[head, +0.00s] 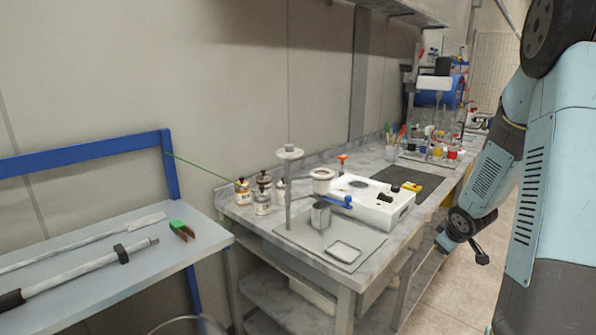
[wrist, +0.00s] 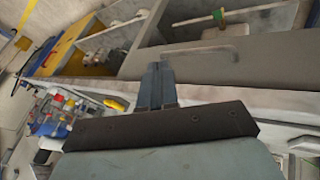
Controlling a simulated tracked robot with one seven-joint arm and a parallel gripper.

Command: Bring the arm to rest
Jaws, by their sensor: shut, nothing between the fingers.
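My arm (head: 490,180) hangs down at the right of the head view, bent, in front of the long marble-topped bench (head: 290,222). Its lower end is beside the bench's front edge, over the floor side. My gripper (wrist: 158,70) shows in the wrist view with its two fingers together and nothing between them. In the head view the fingers are too small to make out clearly. The wrist view is tilted, and I cannot tell whether the gripper touches anything.
A white device (head: 372,207), a metal cup (head: 320,215), and small bottles (head: 263,197) stand on the bench. A side table (head: 90,262) at left holds a long rod (head: 80,268) and a green-handled tool (head: 181,229). Floor (head: 455,290) is clear between bench and arm.

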